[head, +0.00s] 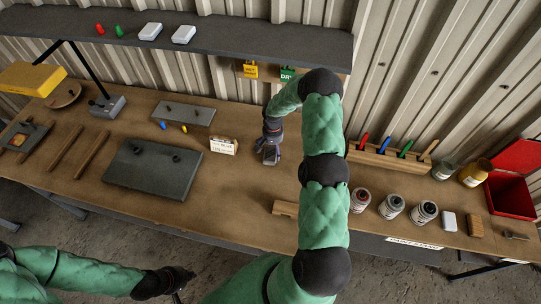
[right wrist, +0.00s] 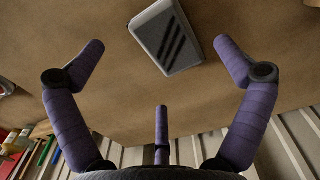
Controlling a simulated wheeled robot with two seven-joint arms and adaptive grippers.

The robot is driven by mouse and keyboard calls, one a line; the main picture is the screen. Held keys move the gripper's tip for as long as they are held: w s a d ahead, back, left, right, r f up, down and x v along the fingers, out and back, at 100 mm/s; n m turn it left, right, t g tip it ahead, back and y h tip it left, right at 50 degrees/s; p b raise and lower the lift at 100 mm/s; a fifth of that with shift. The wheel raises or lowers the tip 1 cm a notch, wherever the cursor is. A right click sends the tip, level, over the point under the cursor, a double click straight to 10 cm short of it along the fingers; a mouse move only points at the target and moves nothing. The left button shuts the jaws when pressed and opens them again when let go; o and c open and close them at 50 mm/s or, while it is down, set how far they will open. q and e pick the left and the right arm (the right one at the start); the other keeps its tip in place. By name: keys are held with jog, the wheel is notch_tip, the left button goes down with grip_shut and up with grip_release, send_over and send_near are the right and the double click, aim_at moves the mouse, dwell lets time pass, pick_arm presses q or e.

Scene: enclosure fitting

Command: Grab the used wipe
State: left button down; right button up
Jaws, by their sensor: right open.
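The used wipe (right wrist: 168,38) is a pale grey-white rectangular pad with dark diagonal streaks on its top. In the right wrist view it lies on the brown bench top, beyond and between the spread fingers of my right gripper (right wrist: 165,75). The fingers are open, with nothing between them, and do not touch the wipe. In the head view my right gripper (head: 269,150) is low over the middle of the bench and largely hides that spot. My left gripper (head: 178,284) is at the bottom left, off the bench's front edge; its fingers are too dark to read.
A small labelled box (head: 223,146) stands just left of my right gripper. A dark grey plate (head: 152,170) lies further left. A wooden rack (head: 390,160) with coloured handles, several cans (head: 391,206), a clean white pad (head: 449,221) and a red box (head: 511,196) are at right.

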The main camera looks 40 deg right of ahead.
aim_at(273, 154)
jog(key=shift+w+d+f+p, duration=0.15)
jog(key=shift+f+p, duration=0.1)
jog(key=shift+f, duration=1.05)
jog(key=shift+s+d+f+p, duration=0.1)
jog(key=shift+f+p, duration=0.1)
jog(key=shift+f, duration=1.05)
jog(key=shift+c, duration=0.3)
jog(key=c, duration=0.8)
